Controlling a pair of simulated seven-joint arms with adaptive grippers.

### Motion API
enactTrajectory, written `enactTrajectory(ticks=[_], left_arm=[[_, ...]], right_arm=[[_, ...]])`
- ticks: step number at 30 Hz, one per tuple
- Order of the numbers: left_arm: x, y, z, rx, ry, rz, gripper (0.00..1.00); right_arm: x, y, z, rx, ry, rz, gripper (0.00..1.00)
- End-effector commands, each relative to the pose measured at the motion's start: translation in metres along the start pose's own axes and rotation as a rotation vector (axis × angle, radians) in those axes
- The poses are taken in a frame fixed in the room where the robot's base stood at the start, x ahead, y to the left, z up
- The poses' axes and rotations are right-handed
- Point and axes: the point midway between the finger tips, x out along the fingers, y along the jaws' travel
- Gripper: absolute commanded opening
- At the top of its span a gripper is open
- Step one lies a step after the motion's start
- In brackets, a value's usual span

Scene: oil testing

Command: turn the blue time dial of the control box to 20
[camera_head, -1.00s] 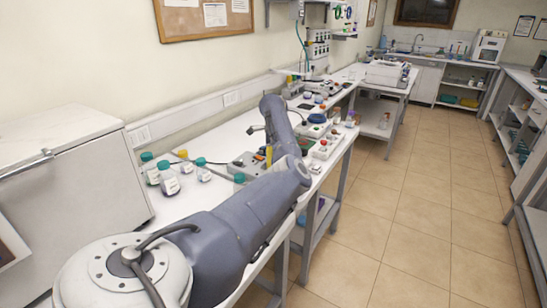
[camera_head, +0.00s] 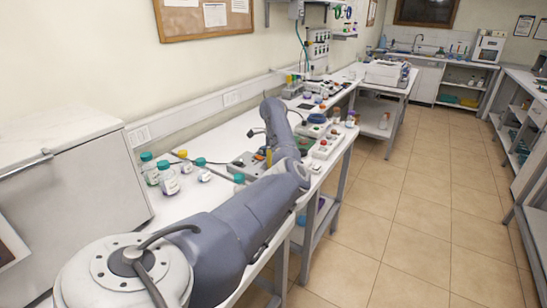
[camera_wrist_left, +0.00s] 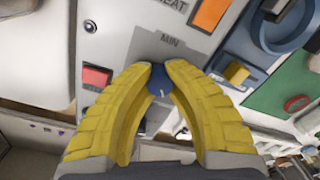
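The blue time dial (camera_wrist_left: 160,84) sits on the grey control box face beside a panel marked MIN, in the left wrist view. My left gripper (camera_wrist_left: 159,70) has its two yellow fingers on either side of the dial, close in around it, with their tips just past it. The dial has a small white mark; its setting cannot be read. In the head view the control box (camera_head: 243,164) stands on the bench, partly behind my left arm, and one yellow finger (camera_head: 268,157) shows beside it. My right gripper is not in view.
A red button (camera_wrist_left: 97,76) and an orange display (camera_wrist_left: 208,14) are on the box face. A blue ring-shaped part (camera_wrist_left: 270,28) and a green panel (camera_wrist_left: 288,82) lie to the right. Several capped bottles (camera_head: 168,178) stand on the bench left of the box.

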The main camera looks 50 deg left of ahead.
Motion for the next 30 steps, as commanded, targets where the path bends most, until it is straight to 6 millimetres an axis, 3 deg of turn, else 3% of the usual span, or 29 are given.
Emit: enactTrajectory(ticks=[14, 30], left_arm=[[0.0002, 0.0, 0.0011, 0.061, 0.001, 0.0, 0.0], [-0.0004, -0.001, 0.0018, 0.52, 0.018, -0.001, 0.0]], right_arm=[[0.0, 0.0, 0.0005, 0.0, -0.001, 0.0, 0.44], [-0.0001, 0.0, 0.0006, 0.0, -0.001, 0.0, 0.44]])
